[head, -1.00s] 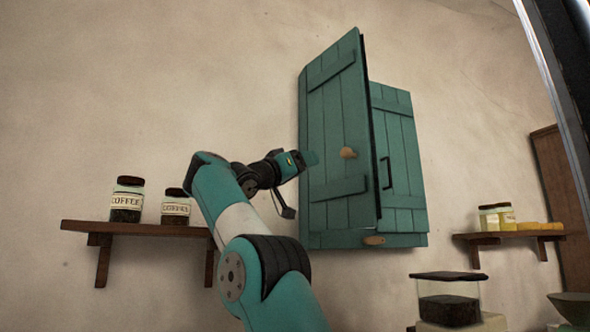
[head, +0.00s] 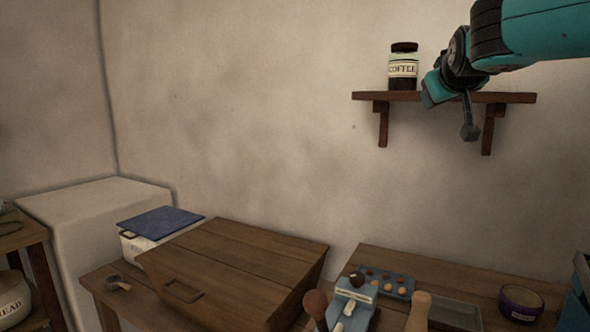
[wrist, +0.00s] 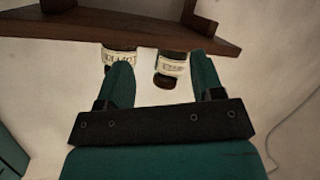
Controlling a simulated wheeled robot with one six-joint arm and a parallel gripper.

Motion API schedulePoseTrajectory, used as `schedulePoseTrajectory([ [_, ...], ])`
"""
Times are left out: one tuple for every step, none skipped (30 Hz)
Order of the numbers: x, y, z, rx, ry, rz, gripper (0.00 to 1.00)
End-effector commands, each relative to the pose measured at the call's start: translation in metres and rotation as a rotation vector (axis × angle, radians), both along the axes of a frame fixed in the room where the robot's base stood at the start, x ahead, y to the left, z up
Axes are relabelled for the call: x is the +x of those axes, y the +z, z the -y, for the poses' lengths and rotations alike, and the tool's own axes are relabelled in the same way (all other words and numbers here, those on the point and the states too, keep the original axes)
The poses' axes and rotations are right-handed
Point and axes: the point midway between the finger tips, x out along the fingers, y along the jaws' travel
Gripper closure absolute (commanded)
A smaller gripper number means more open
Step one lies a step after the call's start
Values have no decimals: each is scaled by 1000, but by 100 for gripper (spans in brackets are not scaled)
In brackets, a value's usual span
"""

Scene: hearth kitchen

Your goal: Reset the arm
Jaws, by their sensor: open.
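My arm reaches in from the upper right of the head view. My gripper (head: 428,97) is in front of the wall shelf, near the coffee jar, and looks apart from it. In the wrist view, my gripper (wrist: 164,75) shows two teal fingers spread wide with nothing held between them. Two labelled jars, one at the left finger (wrist: 119,56) and one between the fingers (wrist: 170,69), appear beyond the fingertips, upside down in the picture.
The wooden shelf (head: 448,97) holds a coffee jar (head: 403,67). Below are a slanted wooden lid (head: 235,262), a white box with a blue lid (head: 140,245), a blue tray (head: 382,282) and a purple bowl (head: 521,300). The wall left of the shelf is bare.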

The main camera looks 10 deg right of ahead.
Motion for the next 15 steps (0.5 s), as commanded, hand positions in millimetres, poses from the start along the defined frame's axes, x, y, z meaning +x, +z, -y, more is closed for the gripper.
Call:
schedulePoseTrajectory([
  [-13, -21, -29, 47, 86, -89, 39],
  [-22, -37, -46, 76, 135, -143, 39],
  [-36, -58, -66, 112, 196, -217, 39],
  [-48, -73, -81, 140, 239, -271, 39],
  [-62, -87, -96, 164, 280, -327, 39],
  [-82, -106, -114, 196, 333, -402, 39],
  [-98, -119, -127, 218, 371, -458, 39],
  [-115, -131, -138, 239, 405, -515, 39],
  [-139, -147, -153, 266, 451, -592, 39],
  [-158, -158, -163, 284, 485, -647, 39],
  [-178, -168, -172, 301, 515, -705, 39],
  [-203, -181, -182, 322, 551, -777, 39],
  [-223, -189, -189, 335, 579, -830, 39],
  [-241, -196, -194, 348, 601, -880, 39],
  [-264, -204, -200, 361, 630, -940, 39],
])
